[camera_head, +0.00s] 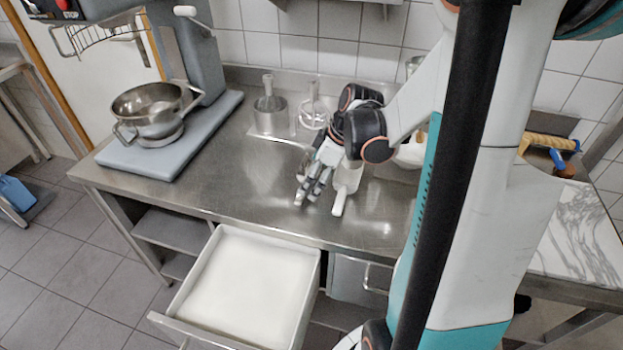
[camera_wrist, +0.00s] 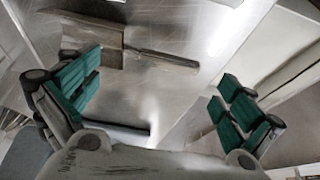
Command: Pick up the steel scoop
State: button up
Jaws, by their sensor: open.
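The steel scoop (camera_head: 347,179) appears to lie on the steel counter, just right of my gripper, its handle towards the counter's front edge. In the wrist view, what looks like the same scoop (camera_wrist: 95,42) lies across the top, with a broad part at left and a thin handle pointing right. My gripper (camera_head: 311,192) is low over the counter, beside the scoop. My wrist hides part of the scoop in the head view.
An open white drawer (camera_head: 318,262) juts out below the counter front. A mixer with a steel bowl (camera_head: 148,112) stands at left. The left-middle counter (camera_head: 215,180) is clear.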

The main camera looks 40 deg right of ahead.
jog(key=shift+a+b+x, duration=0.15)
jog(key=shift+b+x, duration=0.5)
jog(key=shift+x, duration=1)
jog(key=shift+a+b+x, duration=0.15)
jog(key=shift+b+x, duration=0.45)
jog(key=shift+x, duration=1.1)
jog(key=shift+w+r, duration=0.1)
jog(key=shift+r, duration=0.1)
jog(key=c, duration=0.9)
